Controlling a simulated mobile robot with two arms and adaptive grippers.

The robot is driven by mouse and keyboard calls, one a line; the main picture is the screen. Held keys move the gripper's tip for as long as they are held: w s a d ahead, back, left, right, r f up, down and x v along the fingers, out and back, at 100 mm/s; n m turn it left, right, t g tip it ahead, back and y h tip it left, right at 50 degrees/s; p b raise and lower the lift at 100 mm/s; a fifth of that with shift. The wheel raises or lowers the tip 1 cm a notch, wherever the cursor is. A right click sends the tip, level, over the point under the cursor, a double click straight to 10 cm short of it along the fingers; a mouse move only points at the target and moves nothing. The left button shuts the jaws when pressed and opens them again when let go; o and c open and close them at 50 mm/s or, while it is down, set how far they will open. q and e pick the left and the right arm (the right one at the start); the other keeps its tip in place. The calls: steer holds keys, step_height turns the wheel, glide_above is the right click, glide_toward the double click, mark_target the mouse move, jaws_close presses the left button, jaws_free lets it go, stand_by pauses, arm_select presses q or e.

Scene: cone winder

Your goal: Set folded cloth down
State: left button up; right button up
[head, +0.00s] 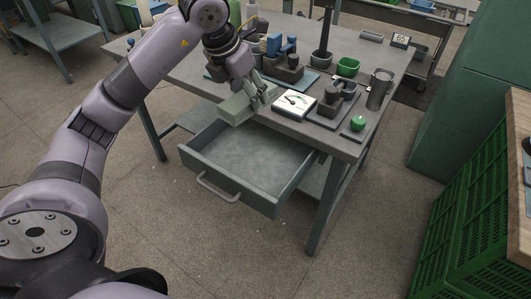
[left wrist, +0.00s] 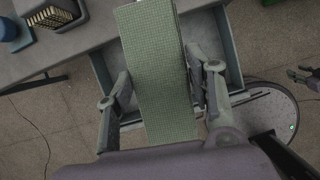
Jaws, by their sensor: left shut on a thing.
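The folded cloth (head: 236,108) is a flat green block with a woven grid. My left gripper (head: 260,93) is shut on it and holds it over the back of the open drawer (head: 245,157), by the table's front edge. In the left wrist view the cloth (left wrist: 158,75) runs lengthwise between the two fingers of my left gripper (left wrist: 160,88), and the drawer (left wrist: 232,50) shows behind it. The drawer looks empty where I can see into it. A small gripper-like shape at the right edge of that view seems to be my right gripper (left wrist: 304,76); its jaws are too small to read.
On the table (head: 185,75) stand a dial gauge (head: 294,103), a green bowl (head: 348,66), a metal cup (head: 379,89) and a green knob (head: 358,124). A brush-like block (left wrist: 55,14) lies near the cloth. Green crates (head: 470,215) stand at the right.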

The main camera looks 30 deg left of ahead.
arm_select(q)
steer(key=shift+a+f+n, duration=0.15)
steer(key=shift+a+n, duration=0.1)
steer(key=shift+n, duration=0.25)
steer(key=shift+a+f, duration=0.1)
steer(key=shift+f, duration=0.25)
steer(key=b, duration=0.3)
glide_above(253, 158)
steer(key=s, duration=0.2)
step_height(253, 158, down, 14)
steer(key=shift+w+r, duration=0.1)
step_height(253, 158, down, 5)
steer(key=shift+r+b, duration=0.1)
steer(key=shift+b, duration=0.4)
steer(key=shift+f, duration=0.25)
arm_select(e)
step_height(253, 158, up, 14)
steer(key=w, duration=0.1)
steer(key=shift+f+t, duration=0.25)
steer(key=shift+t, duration=0.15)
arm_select(q)
steer(key=o, duration=1.1)
arm_select(e)
steer(key=shift+r, duration=0.1)
arm_select(q)
steer(key=shift+o, duration=0.2)
